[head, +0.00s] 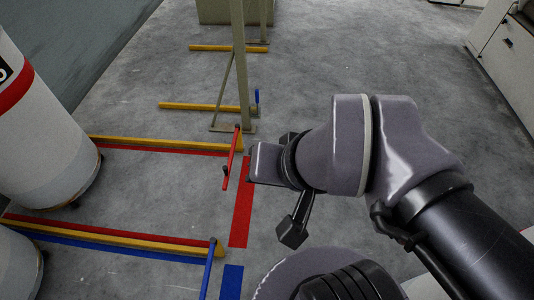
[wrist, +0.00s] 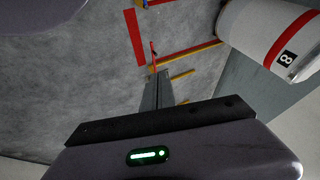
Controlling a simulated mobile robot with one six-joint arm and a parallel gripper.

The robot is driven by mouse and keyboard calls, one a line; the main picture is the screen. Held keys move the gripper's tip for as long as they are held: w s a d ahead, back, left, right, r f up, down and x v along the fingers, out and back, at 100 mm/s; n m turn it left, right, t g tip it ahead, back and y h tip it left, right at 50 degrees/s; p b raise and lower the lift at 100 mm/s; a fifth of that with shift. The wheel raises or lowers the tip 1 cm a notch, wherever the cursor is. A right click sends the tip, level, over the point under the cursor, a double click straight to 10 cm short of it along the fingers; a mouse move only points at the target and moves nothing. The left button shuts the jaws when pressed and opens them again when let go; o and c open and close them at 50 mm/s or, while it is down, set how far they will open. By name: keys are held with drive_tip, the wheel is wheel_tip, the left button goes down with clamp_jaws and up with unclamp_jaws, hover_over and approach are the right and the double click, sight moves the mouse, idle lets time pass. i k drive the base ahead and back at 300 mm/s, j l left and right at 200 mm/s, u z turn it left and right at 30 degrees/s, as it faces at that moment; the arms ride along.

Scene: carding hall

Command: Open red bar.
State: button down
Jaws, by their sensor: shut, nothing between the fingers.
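The red bar (head: 231,158) is a thin rod at the right end of a yellow floor rail (head: 165,143) in the head view. It slants down from the rail's end, above the floor. In the wrist view the red bar (wrist: 153,50) shows just beyond the fingertips, small and partly lined up with them. My gripper (wrist: 154,80) is shut and empty, its fingers pointing towards the bar with no clear contact. In the head view the gripper body is just right of the bar, and its fingertips cannot be made out.
A blue bar (head: 208,268) stands at the nearer yellow rail (head: 110,235). White cans (head: 38,140) with a red band stand at left; one shows an 8 in the wrist view (wrist: 262,32). A post (head: 240,65) rises behind the red bar.

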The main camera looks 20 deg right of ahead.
sight(226, 169)
drive_tip(key=i+l+u, duration=0.5)
drive_tip(key=i, duration=0.4)
drive_tip(key=i+l+u, duration=0.45)
drive_tip(key=i+l, duration=0.3)
drive_tip(key=i, duration=0.05)
